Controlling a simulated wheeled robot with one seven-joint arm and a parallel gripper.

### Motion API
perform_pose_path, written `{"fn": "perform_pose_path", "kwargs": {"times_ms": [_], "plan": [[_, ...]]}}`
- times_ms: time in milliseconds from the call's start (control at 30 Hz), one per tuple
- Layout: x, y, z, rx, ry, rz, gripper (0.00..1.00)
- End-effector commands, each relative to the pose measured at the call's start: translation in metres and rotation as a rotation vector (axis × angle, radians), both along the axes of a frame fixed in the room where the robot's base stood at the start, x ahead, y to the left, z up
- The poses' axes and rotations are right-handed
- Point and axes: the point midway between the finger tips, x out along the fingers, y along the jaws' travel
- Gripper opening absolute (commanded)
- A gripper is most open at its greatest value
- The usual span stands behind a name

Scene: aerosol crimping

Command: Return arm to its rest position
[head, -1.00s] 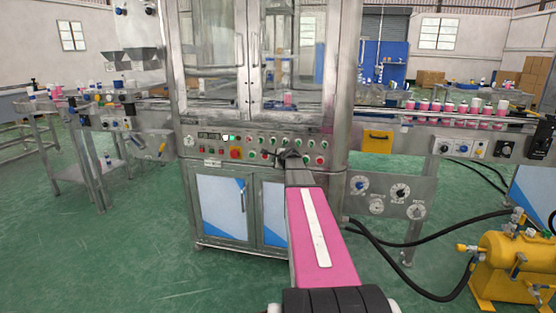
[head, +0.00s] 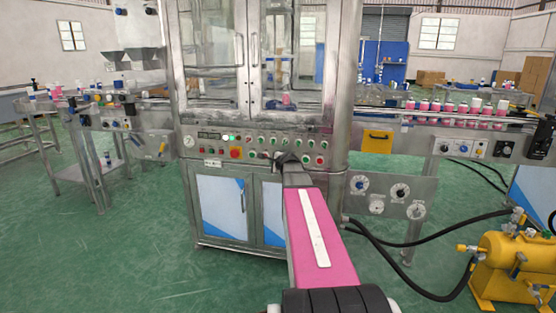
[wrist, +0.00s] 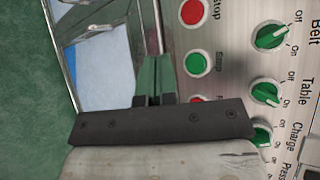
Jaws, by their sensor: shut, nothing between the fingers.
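My gripper (wrist: 154,84) shows in the wrist view with its two fingers together and nothing between them. In that view it is in front of the machine's control panel (wrist: 225,70), beside a red button (wrist: 192,12) and a green button (wrist: 198,63). I cannot tell whether the fingertips touch the panel. In the head view my arm reaches forward, and its dark end (head: 290,160) covers part of the button row. The fingers themselves are hard to make out there. Green knobs (wrist: 270,36) labelled Belt, Table and Charge are to the right in the wrist view.
The crimping machine (head: 345,100) stands directly ahead with closed glass doors. A conveyor with pink cans (head: 450,107) runs to the right. A yellow tank (head: 515,262) and black hoses (head: 400,280) are at lower right. A side table (head: 75,172) is at left. Green floor is open at lower left.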

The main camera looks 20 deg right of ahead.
Motion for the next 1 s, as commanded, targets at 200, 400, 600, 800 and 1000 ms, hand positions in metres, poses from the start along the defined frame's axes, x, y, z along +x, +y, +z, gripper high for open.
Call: {"fn": "perform_pose_path", "kwargs": {"times_ms": [200,400,600,800,1000], "plan": [[0.000,0.000,0.000,0.000,0.000,0.000,0.00],[0.000,0.000,0.000,0.000,0.000,0.000,0.00],[-0.003,0.005,-0.004,-0.015,0.010,0.015,0.00],[-0.040,0.064,-0.050,-0.207,0.130,0.216,0.00],[-0.118,0.143,-0.122,-0.531,0.324,0.602,0.00]]}}
